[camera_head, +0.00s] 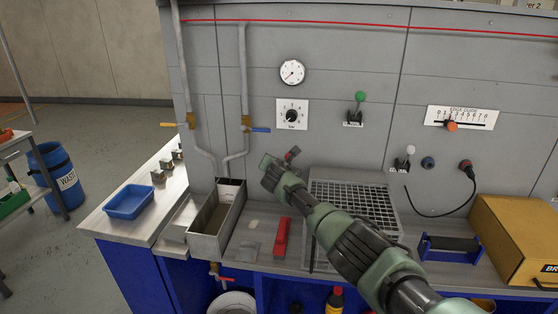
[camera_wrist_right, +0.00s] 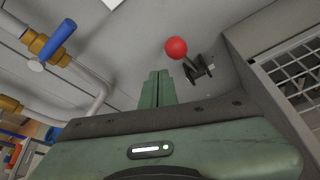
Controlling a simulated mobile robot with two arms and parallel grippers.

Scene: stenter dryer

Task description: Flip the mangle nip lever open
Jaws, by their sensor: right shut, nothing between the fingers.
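A lever with a red ball knob (camera_wrist_right: 176,47) on a dark bracket (camera_wrist_right: 200,70) shows in the right wrist view, just beyond and right of my fingertips. In the head view the small red-knobbed lever (camera_head: 293,153) is low on the grey panel, partly hidden behind my gripper. My right gripper (camera_head: 266,166) reaches in from the lower right; it is shut and empty, and its green fingers (camera_wrist_right: 155,88) appear apart from the knob. No readable label marks this lever as the mangle nip lever. My left gripper is out of view.
Other levers with a green knob (camera_head: 359,97) and a pale knob (camera_head: 410,150) are on the panel. A metal trough (camera_head: 217,218), red block (camera_head: 281,236) and wire grid (camera_head: 365,192) lie below. Pipes with a blue valve handle (camera_head: 260,130) are left of the gripper.

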